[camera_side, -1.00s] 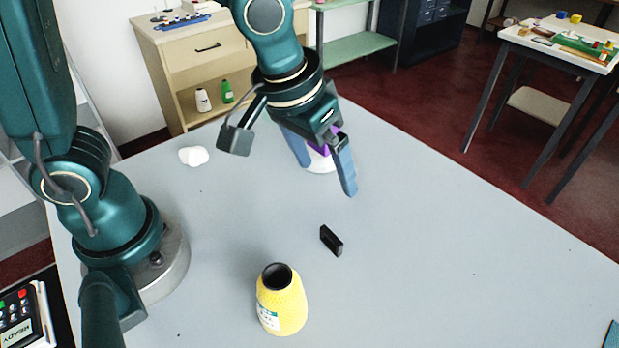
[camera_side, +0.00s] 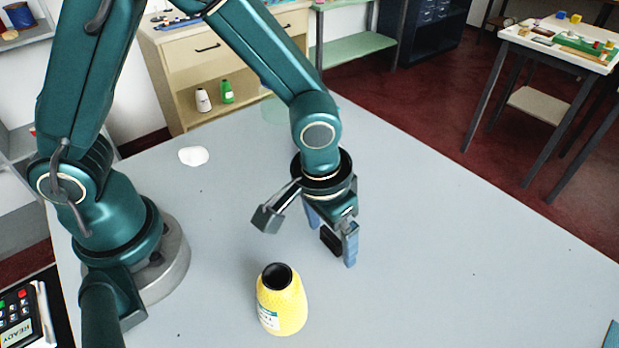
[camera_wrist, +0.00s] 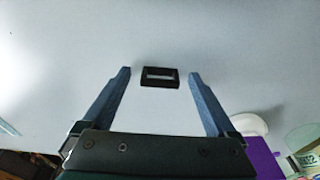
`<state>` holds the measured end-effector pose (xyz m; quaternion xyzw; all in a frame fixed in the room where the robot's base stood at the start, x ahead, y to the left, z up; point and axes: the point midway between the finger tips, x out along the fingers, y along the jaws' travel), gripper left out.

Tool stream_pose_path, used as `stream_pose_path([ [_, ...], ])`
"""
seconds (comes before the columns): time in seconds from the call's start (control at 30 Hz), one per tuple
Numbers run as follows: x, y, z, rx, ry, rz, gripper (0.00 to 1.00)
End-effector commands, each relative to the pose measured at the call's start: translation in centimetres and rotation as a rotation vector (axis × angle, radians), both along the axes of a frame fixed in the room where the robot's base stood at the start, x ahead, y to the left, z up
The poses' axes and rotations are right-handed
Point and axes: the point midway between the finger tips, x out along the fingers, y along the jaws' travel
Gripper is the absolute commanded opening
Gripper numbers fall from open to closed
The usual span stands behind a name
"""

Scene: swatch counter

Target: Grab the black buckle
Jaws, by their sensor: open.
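The black buckle (camera_side: 330,240) lies on the grey table, partly hidden by my gripper in the side view. In the wrist view the buckle (camera_wrist: 160,84) is a small dark rectangle with a slot through its middle. My gripper (camera_side: 332,238) points down at it, with its blue fingers apart. In the wrist view my gripper (camera_wrist: 160,75) shows one finger to each side of the buckle, with a gap on both sides. The buckle sits level with or just past the fingertips. I cannot tell the exact height of the fingertips above the table.
A yellow bottle (camera_side: 282,305) with a dark open top stands in front of my gripper. A white blob (camera_side: 193,156) lies at the back left. A purple thing (camera_wrist: 262,158) shows at the wrist view's lower right.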

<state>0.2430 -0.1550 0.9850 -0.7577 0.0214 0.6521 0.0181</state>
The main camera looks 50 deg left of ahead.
Motion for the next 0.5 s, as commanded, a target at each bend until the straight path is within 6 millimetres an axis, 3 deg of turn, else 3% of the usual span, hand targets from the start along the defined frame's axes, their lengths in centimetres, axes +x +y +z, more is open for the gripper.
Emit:
stream_pose_path([
  [0.13, 0.00, 0.02, 0.01, 0.000, 0.000, 0.000, 0.93],
  [0.17, 0.00, 0.02, 0.01, 0.000, 0.000, 0.000, 0.89],
  [0.37, 0.01, 0.01, 0.03, 0.000, 0.000, 0.000, 0.12],
  [0.4, 0.01, 0.01, 0.03, 0.000, 0.000, 0.000, 0.06],
  [0.5, 0.00, 0.01, 0.04, 0.000, 0.000, 0.000, 0.05],
])
